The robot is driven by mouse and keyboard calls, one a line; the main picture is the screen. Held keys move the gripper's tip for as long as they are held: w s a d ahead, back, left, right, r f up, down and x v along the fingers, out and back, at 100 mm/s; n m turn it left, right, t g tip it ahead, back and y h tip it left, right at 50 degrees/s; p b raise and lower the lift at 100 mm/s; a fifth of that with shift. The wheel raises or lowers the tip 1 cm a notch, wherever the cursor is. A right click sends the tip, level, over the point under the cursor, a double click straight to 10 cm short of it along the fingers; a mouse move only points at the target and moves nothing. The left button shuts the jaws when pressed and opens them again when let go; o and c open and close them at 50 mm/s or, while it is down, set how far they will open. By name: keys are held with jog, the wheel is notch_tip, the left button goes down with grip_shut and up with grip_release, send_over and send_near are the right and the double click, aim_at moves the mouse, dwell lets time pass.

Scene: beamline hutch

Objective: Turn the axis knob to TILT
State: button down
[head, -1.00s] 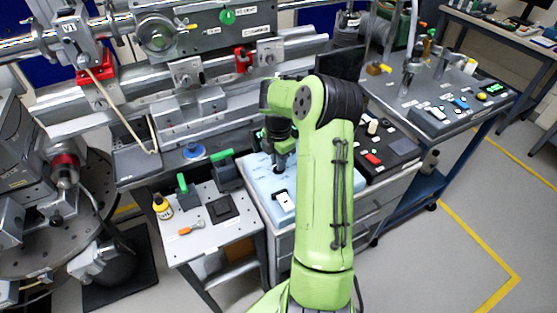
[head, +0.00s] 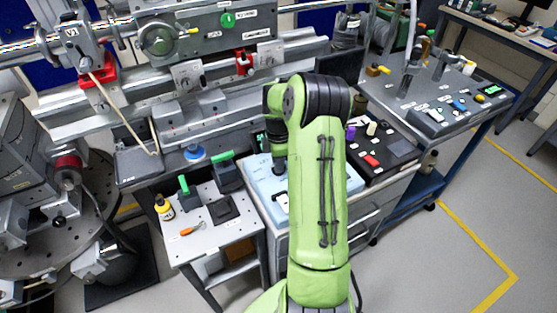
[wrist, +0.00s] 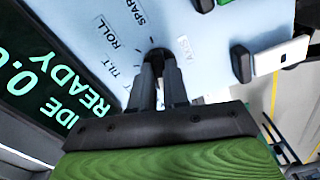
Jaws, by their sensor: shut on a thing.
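The axis knob (wrist: 157,55) is a small dark knob on a light blue panel (wrist: 80,15). In the wrist view my gripper (wrist: 159,68) is shut on the knob, one finger on each side. The labels SPARE (wrist: 132,11), ROLL (wrist: 109,34) and TILT (wrist: 113,69) lie around its left side, and an AXIS label (wrist: 184,47) lies to its right. The fingers cover much of the knob, so I cannot tell which label it points to. In the head view the panel (head: 258,181) is partly behind my arm, and the knob is hidden.
A dark display with green text (wrist: 45,85) reading READY is left of the knob. A white rocker or lever (wrist: 282,55) and other dark controls are to the right. In the head view a small side table (head: 190,245) stands left and a dark console (head: 395,158) right.

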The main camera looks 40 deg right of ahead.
jog(key=m, duration=0.4)
jog(key=shift+m+p, duration=0.3)
jog(key=shift+p, duration=0.05)
jog(key=m, duration=0.4)
jog(key=shift+m, duration=0.3)
jog(key=m, duration=0.4)
jog(key=shift+p, duration=0.4)
jog(key=shift+m, duration=2.5)
jog(key=c, duration=1.1)
grip_release()
